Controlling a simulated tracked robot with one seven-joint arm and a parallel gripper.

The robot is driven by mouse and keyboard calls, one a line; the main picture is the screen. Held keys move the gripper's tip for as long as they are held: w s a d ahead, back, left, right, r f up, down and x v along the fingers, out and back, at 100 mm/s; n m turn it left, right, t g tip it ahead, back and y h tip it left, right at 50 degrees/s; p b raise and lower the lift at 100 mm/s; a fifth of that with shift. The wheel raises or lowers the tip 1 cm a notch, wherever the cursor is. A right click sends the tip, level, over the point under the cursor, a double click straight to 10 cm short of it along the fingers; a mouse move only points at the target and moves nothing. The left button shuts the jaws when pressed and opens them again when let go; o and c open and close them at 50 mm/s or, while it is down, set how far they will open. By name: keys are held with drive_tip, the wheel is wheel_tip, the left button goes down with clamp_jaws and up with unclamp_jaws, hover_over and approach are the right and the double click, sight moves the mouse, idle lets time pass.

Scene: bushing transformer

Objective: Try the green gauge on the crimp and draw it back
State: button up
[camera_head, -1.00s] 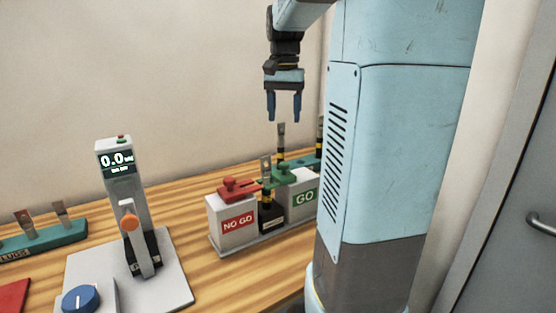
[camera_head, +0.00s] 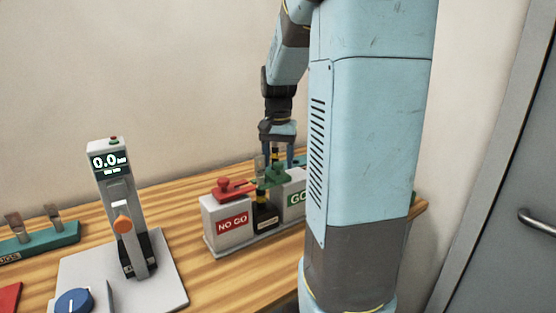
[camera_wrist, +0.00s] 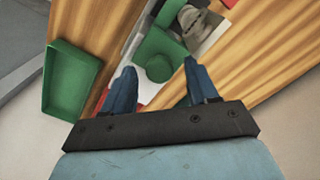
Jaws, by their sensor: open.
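The green gauge (camera_head: 275,174) sits on the white GO block (camera_head: 294,203), its flat part reaching left towards the upright lug in the black holder (camera_head: 265,217). The lug's crimp is partly hidden behind the gauges. My gripper (camera_head: 277,158) points down just above and behind the green gauge. In the wrist view my open fingers (camera_wrist: 160,72) are on either side of the gauge's round green knob (camera_wrist: 160,67), with gaps showing. I cannot tell whether the fingertips are level with the knob.
The red gauge (camera_head: 228,187) lies on the NO GO block (camera_head: 226,222), left of the holder. A tester reading 0.0 (camera_head: 120,200) stands further left, by a teal lug rack (camera_head: 40,236). A green tray (camera_wrist: 70,82) shows at the left of the wrist view.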

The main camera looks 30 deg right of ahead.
drive_tip(key=shift+f, duration=0.2)
clamp_jaws()
idle(0.5)
